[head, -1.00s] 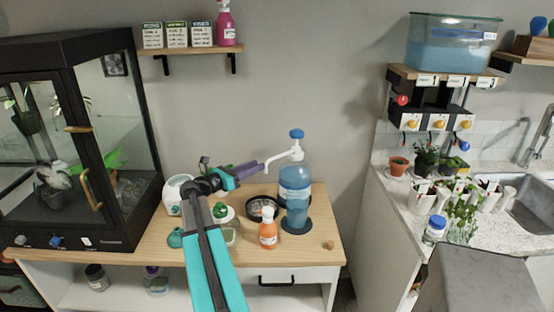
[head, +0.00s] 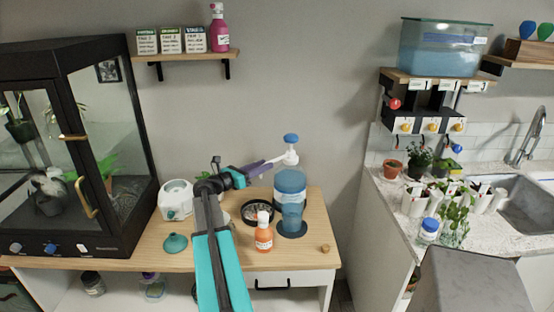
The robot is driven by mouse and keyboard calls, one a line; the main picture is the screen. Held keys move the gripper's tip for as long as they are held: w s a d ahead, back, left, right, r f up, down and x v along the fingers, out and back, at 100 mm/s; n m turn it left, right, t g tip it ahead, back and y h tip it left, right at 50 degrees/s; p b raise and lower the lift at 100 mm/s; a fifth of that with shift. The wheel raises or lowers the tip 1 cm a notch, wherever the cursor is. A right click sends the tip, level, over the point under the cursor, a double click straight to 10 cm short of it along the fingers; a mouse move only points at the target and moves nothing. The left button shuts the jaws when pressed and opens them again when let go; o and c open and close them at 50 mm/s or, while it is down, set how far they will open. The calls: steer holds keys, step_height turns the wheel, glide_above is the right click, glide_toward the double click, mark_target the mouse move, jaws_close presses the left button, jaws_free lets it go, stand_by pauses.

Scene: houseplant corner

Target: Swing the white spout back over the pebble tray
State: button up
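The white spout (head: 288,158) sits under the blue pump cap (head: 291,138) on the blue water bottle (head: 290,181). Only a short part of the spout shows, reaching left toward my gripper's tips; the rest is foreshortened or hidden. My gripper (head: 268,164) has purple fingers that point right, with tips at or very near the spout. I cannot tell whether they touch it or how far apart they are. The pebble tray (head: 246,218), a round dark-rimmed dish, lies on the wooden table left of the bottle, below my gripper.
An orange bottle (head: 264,238) stands in front of the tray. A white device (head: 176,201) and a teal funnel-shaped thing (head: 175,243) are at the left. A small cork-like piece (head: 326,248) lies at the right edge. The table's right front is mostly clear.

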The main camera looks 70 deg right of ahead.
mark_target(287, 155)
steer(key=p+x, duration=0.1)
steer(key=x, duration=0.6)
steer(key=shift+s+d+p, duration=0.15)
steer(key=shift+d+p, duration=0.05)
steer(key=shift+p, duration=0.15)
jaws_close()
